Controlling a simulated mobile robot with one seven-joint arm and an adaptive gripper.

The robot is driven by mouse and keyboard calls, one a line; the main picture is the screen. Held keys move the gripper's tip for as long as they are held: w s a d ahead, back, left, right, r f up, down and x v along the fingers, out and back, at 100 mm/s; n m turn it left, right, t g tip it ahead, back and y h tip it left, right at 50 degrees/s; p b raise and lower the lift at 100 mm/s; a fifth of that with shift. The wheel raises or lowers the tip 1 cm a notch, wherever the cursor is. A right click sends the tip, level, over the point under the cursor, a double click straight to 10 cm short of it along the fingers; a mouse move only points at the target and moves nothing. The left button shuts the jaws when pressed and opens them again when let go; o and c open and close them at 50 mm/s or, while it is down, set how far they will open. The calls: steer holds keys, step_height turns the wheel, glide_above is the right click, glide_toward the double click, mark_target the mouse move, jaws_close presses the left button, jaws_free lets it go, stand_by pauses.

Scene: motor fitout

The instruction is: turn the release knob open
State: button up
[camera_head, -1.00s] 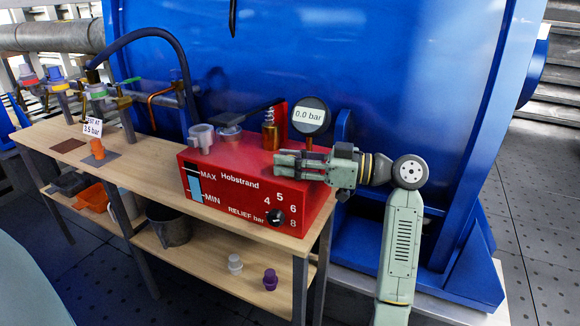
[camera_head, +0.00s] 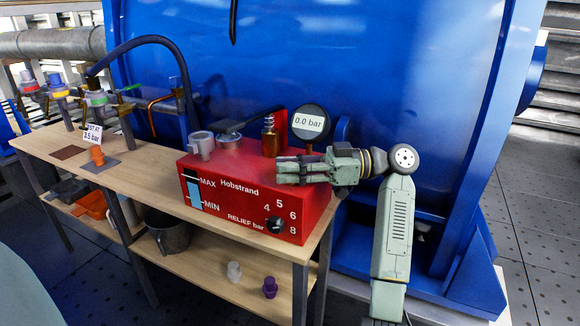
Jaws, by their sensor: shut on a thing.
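The red Hobstrand pump unit (camera_head: 238,196) stands on the wooden bench, with a level window and a black relief dial (camera_head: 275,224) on its front. My gripper (camera_head: 284,170) reaches in from the right and lies nearly level at the unit's upper right front edge. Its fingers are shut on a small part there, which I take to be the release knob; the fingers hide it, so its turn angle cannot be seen. The round gauge (camera_head: 308,122) behind the gripper reads 0.0 bar.
A brass fitting (camera_head: 269,136) and a grey cup-like part (camera_head: 201,146) stand on top of the unit. A large blue housing (camera_head: 400,80) rises close behind. Valves and an orange plug (camera_head: 97,156) are at the bench's left; its middle is clear.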

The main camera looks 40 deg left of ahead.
steer(key=o, duration=1.2)
steer(key=shift+s+a+f, duration=0.1)
steer(key=v, duration=1.2)
